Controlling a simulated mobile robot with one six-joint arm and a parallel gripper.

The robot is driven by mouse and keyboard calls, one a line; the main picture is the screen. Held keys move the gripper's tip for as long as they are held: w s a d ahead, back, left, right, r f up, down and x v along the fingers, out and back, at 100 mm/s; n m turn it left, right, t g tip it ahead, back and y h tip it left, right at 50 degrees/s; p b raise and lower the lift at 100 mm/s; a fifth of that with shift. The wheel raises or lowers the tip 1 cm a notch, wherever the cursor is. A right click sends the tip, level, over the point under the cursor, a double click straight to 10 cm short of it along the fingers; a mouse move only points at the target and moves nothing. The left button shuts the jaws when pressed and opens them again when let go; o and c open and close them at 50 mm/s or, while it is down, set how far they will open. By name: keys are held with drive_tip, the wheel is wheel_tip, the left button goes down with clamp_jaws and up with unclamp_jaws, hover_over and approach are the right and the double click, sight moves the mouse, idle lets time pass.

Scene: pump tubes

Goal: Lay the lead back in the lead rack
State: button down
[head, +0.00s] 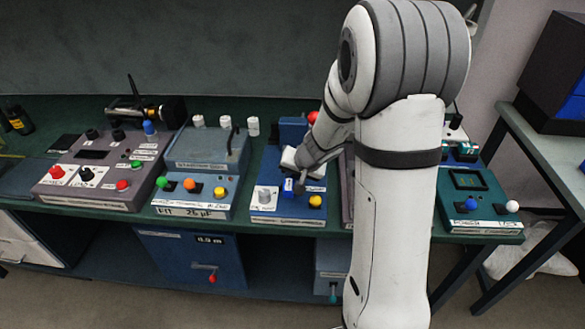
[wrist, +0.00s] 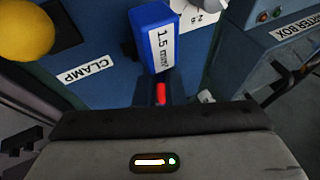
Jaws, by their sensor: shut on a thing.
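My gripper (wrist: 160,93) is shut, with a small red piece (wrist: 161,94) showing between its dark fingers. I cannot tell whether this is the end of the lead. A blue block labelled 1.5 mm² (wrist: 152,32) lies directly beyond the fingertips; whether they touch is unclear. In the head view my gripper (head: 301,184) is low over the blue-topped clamp unit (head: 262,200), and the arm partly covers that unit. No lead hanging from the gripper can be made out. I cannot pick out the lead rack for certain.
A yellow knob (head: 315,201) is close beside my gripper. A blue-grey box with coloured knobs (head: 205,165) and a grey panel (head: 85,182) stand to the left. A green unit (head: 470,188) is to the right. The bench front edge lies just before them.

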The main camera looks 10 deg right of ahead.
drive_tip(key=w, duration=0.1)
drive_tip(key=w+d+p, duration=0.1)
drive_tip(key=shift+w+r, duration=0.1)
drive_tip(key=shift+w, duration=0.25)
drive_tip(key=shift+f+b, duration=0.4)
drive_tip(key=shift+f, duration=0.2)
drive_tip(key=shift+s+r, duration=0.1)
drive_tip(key=shift+f, duration=0.2)
drive_tip(key=c, duration=1.5)
unclamp_jaws()
drive_tip(key=shift+r, duration=0.1)
